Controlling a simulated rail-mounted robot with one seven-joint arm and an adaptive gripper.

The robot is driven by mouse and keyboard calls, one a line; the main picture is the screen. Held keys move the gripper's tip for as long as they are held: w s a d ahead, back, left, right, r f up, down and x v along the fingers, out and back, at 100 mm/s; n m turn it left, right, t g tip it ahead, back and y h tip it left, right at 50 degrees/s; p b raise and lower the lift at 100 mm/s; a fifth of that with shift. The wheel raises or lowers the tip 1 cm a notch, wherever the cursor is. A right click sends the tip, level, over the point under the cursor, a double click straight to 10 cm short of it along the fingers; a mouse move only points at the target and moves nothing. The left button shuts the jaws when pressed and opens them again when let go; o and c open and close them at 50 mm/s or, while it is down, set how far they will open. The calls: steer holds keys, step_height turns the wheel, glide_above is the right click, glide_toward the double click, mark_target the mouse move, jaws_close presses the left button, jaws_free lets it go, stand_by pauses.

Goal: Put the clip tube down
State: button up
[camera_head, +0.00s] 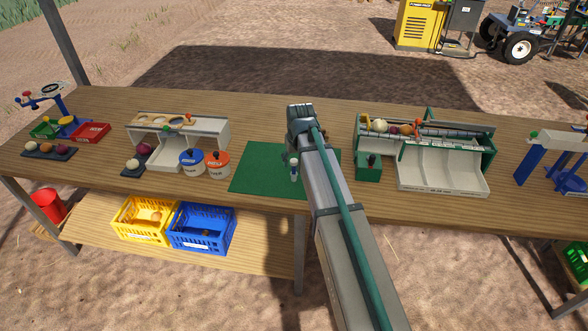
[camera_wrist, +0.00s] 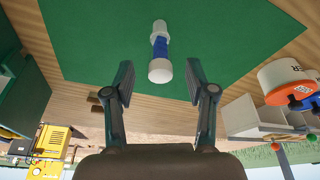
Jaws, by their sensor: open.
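The clip tube (camera_wrist: 160,48), white at both ends with a blue middle, is over the green mat (camera_wrist: 90,45) in the wrist view. I cannot tell whether it stands or lies. My gripper (camera_wrist: 159,82) is open, with one finger on each side of the tube's near white end and a visible gap to both. In the head view the tube (camera_head: 293,170) shows small at the left edge of my arm, over the green mat (camera_head: 255,168). My fingers are hidden by my arm there.
Left of the mat stand an orange-lidded jar (camera_head: 217,163), a blue-lidded jar (camera_head: 191,162) and a white rack (camera_head: 210,130). Right of my arm are a small green box (camera_head: 368,170) and a grey chute tray (camera_head: 440,175). Bare wooden table (camera_head: 250,120) lies behind the mat.

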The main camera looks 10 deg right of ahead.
mark_target(293, 169)
steer(key=shift+p+x, duration=1.2)
steer(key=shift+x, duration=2.3)
steer(key=shift+w, duration=0.15)
jaws_close()
steer(key=shift+r, duration=0.15)
